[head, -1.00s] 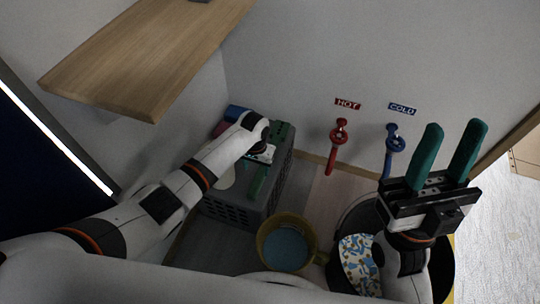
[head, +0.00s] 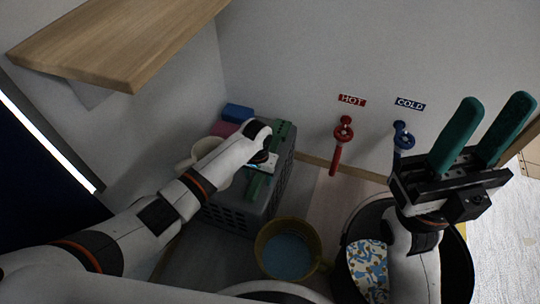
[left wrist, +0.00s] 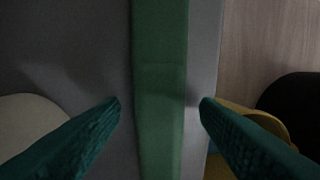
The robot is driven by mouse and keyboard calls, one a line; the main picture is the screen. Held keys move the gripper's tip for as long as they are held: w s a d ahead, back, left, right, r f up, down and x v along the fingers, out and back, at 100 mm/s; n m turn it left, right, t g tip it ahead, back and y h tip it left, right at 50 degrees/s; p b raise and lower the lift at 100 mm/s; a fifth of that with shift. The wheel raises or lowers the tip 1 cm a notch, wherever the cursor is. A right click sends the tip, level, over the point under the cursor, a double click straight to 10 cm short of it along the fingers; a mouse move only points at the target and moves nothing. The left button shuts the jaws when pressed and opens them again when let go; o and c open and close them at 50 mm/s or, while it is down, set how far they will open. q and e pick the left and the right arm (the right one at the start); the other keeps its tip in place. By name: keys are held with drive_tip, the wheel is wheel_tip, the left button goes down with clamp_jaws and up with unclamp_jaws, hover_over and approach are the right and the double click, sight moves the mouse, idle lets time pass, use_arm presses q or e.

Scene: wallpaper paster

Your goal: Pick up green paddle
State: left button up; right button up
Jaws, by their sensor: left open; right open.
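The green paddle (head: 282,131) lies on top of a grey crate (head: 235,215), partly hidden by my left gripper in the head view. In the left wrist view the paddle (left wrist: 160,90) is a long green strip running through the middle. My left gripper (left wrist: 160,102) is open, with one teal finger on each side of the strip; no contact shows. In the head view my left gripper (head: 264,160) is over the crate, its fingers hard to make out. My right gripper (head: 497,104) is open and empty, fingers pointing up at the right.
A yellowish bucket (head: 262,256) and a large black bucket (head: 352,230) with a patterned piece stand to the right of the crate. A cream cup (head: 187,163) and blue and pink blocks are beside my left arm. Red and blue taps are on the wall. A wooden shelf (head: 120,45) is upper left.

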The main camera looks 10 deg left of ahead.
use_arm(q)
drive_tip(key=c, duration=1.1)
drive_tip(key=shift+o, duration=0.2)
drive_tip(key=shift+r, duration=0.2)
